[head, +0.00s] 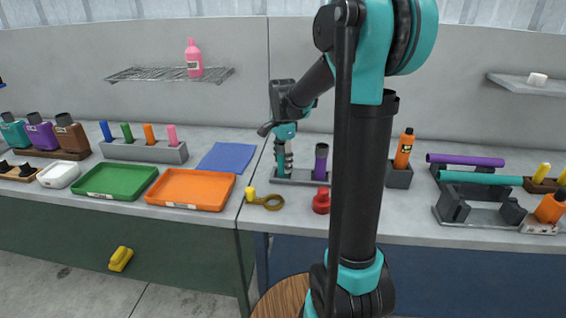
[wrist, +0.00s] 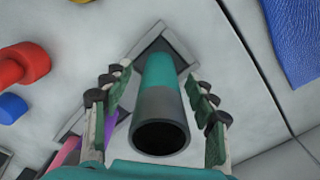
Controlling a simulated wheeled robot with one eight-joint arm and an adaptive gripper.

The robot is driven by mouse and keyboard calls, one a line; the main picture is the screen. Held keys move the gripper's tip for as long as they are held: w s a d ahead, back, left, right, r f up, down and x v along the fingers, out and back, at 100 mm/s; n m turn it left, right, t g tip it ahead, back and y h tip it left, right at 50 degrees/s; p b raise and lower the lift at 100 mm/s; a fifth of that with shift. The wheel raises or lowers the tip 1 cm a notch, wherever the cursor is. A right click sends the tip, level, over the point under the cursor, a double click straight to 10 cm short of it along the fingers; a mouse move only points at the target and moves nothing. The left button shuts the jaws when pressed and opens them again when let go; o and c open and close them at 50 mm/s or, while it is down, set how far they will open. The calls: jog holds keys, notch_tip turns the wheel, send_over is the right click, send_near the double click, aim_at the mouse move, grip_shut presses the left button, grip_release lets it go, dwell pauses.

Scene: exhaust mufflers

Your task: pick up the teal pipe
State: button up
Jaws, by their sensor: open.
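A teal pipe with a dark grey, open upper end (wrist: 160,115) stands in a square grey socket in the wrist view. My gripper (wrist: 156,78) is open, with one finger on each side of this pipe; I cannot tell whether either finger touches it. In the head view my gripper (head: 284,158) points down over the left end of the dark holder (head: 300,180), and it largely hides the pipe there. A purple pipe with a dark top (head: 321,162) stands in the same holder to the right. Another teal pipe (head: 480,177) lies across a dark rack at the right.
A blue mat (head: 227,157) lies to the left, near an orange tray (head: 190,189).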

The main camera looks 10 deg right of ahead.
jog(key=shift+f, duration=0.15)
jog(key=c, duration=1.1)
jog(key=shift+c, duration=0.2)
